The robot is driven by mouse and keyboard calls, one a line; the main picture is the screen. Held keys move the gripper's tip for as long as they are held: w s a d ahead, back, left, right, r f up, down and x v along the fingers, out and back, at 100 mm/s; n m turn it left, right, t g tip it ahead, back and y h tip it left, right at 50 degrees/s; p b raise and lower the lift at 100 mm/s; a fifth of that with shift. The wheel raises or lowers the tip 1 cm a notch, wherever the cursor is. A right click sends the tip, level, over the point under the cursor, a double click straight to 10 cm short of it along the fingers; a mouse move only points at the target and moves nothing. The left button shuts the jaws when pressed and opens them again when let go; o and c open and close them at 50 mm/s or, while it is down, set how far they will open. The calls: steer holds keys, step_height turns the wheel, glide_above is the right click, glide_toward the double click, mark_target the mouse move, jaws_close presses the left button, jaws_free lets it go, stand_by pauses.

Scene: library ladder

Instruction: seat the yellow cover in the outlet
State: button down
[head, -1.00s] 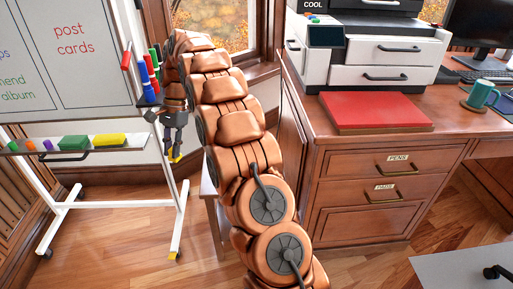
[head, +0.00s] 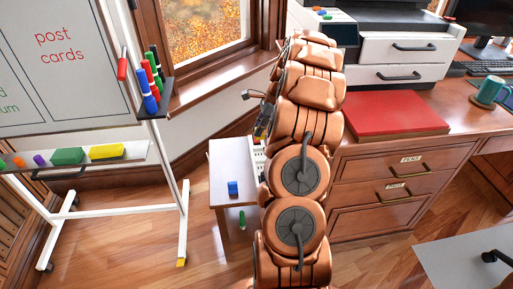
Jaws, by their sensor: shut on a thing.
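My gripper (head: 262,124) is at the left side of my arm, above the small white side table, and is mostly hidden by the arm. A little yellow shows at its fingers, which fits the yellow cover (head: 260,132), but most of the cover is hidden. The gripper is shut on it. I cannot make out the outlet in this view; whether the cover touches anything cannot be told.
The side table (head: 222,172) carries a blue block (head: 233,188) and a white slotted item (head: 257,157) partly behind my arm. A whiteboard stand (head: 168,180) with markers is at left. The wooden desk (head: 385,185) with a red folder (head: 392,115) is at right.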

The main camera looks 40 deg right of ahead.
step_height(320, 180, down, 8)
steer(key=shift+f+b, duration=0.2)
steer(key=shift+b, duration=0.4)
steer(key=c, duration=1.1)
jaws_free()
steer(key=shift+r, duration=0.1)
